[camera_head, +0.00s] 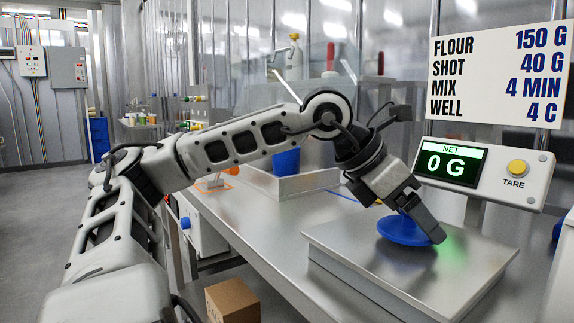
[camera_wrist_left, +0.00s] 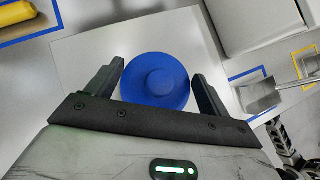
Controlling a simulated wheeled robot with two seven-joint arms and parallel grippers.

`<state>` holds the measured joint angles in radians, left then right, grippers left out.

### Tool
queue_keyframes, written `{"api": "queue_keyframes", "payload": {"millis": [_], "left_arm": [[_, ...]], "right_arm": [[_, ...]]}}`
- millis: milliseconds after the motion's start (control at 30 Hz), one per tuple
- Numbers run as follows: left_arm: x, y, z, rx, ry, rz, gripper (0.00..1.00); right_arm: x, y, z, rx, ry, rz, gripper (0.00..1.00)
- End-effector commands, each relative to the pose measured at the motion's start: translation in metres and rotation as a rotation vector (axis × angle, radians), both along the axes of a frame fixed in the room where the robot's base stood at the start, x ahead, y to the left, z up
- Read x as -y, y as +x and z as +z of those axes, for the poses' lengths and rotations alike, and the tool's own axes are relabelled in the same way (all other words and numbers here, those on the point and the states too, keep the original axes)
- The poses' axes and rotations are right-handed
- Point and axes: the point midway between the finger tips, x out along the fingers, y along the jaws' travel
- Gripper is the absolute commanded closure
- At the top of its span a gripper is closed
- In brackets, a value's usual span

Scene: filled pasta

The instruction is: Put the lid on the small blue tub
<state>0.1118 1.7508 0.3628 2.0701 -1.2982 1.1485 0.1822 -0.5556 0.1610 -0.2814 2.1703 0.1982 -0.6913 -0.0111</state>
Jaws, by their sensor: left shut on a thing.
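The round blue lid (camera_head: 395,229), with a raised centre knob, is over the flat steel plate of the scale (camera_head: 345,243). My left gripper (camera_head: 428,217) is shut on the lid. In the left wrist view the lid (camera_wrist_left: 155,82) sits between the two dark fingers; I cannot tell whether it touches the plate. A blue tub (camera_head: 286,162) stands in the metal tray (camera_head: 312,181) further back on the bench, partly hidden behind my left arm.
The scale display (camera_head: 449,164) reads 0 G beside a yellow tare button (camera_head: 517,167). A metal scoop (camera_wrist_left: 258,97) and a yellow object (camera_wrist_left: 16,13) lie near coloured outlines. A cardboard box (camera_head: 232,301) is below the bench edge. Bare bench (camera_head: 255,215) lies between tray and scale.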

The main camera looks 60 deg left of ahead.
Motion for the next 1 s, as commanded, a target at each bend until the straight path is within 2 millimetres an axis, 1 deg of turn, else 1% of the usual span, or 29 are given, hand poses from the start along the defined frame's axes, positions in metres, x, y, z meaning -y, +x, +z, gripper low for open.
{"api": "queue_keyframes", "payload": {"millis": [33, 600, 700, 1000], "left_arm": [[0.0, 0.0, 0.005, 0.0, 0.001, 0.001, 0.38], [0.0, 0.0, 0.034, 0.002, 0.0, 0.001, 0.38], [0.0, 0.0, 0.037, 0.002, -0.001, 0.0, 0.38], [0.0, 0.0, 0.036, 0.001, 0.0, 0.0, 0.38]], "right_arm": [[0.0, 0.0, 0.004, -0.001, 0.0, 0.0, 0.08], [0.0, -0.001, 0.028, -0.001, -0.001, 0.001, 0.08], [0.0, -0.001, 0.03, -0.001, -0.001, 0.001, 0.08], [0.0, -0.001, 0.03, -0.001, -0.001, 0.001, 0.08]]}}
